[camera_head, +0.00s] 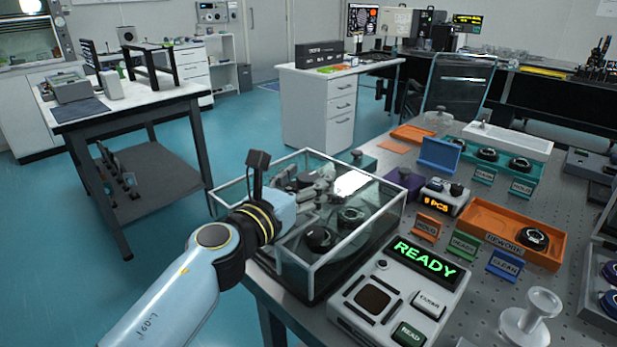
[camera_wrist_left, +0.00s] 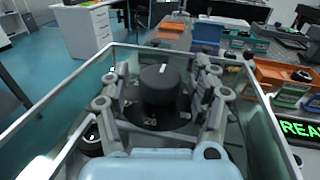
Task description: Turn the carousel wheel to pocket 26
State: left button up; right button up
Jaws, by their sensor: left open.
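A clear-walled case (camera_head: 405,212) stands at the near left edge of the perforated table. In the left wrist view a dark round knob (camera_wrist_left: 160,84) rises from a dark disc, the carousel wheel (camera_wrist_left: 150,121). A small pale number on the disc's near side looks like 26 or 20; I cannot tell which. My left gripper (camera_head: 322,187) is at the case's open top. In the left wrist view, the open left gripper (camera_wrist_left: 158,90) has its fingers on both sides of the knob; contact cannot be told. My right gripper is not in view.
A control box with a green READY display (camera_head: 428,257) stands right of the case. Coloured label stands and an orange REWORK tray (camera_head: 490,245) lie beyond it. A white stand (camera_head: 527,318) is at the near right. The case walls surround the gripper closely.

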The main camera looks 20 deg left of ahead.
pick_arm(q)
jog(key=s, duration=0.3)
jog(key=s+a, duration=0.1)
jog(key=s, duration=0.3)
jog(key=s+a, duration=0.1)
jog(key=s, duration=0.2)
jog(key=shift+s, duration=0.4)
